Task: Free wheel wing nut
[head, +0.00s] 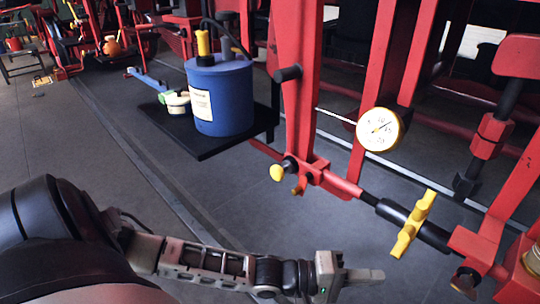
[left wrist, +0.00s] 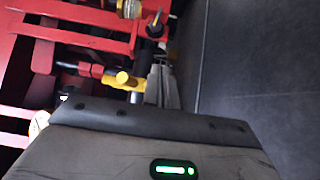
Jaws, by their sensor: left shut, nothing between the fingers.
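The yellow wing nut (head: 413,224) sits on a black-sleeved section of a red horizontal shaft at the right of the head view, its wings slanting upward to the right. My left gripper (head: 372,275) is shut and empty, below and left of the wing nut and apart from it. In the left wrist view its fingers (left wrist: 160,86) lie together, with a yellow part (left wrist: 122,78) on a red bar to their left. I cannot tell for sure whether this is the wing nut. My right gripper is not in view.
A blue canister (head: 219,98) stands on a black shelf (head: 205,142). A small yellow knob (head: 276,173) and a round dial gauge (head: 378,129) are on the red frame (head: 300,85). Red posts crowd the right. The grey floor (head: 100,145) is open at the left.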

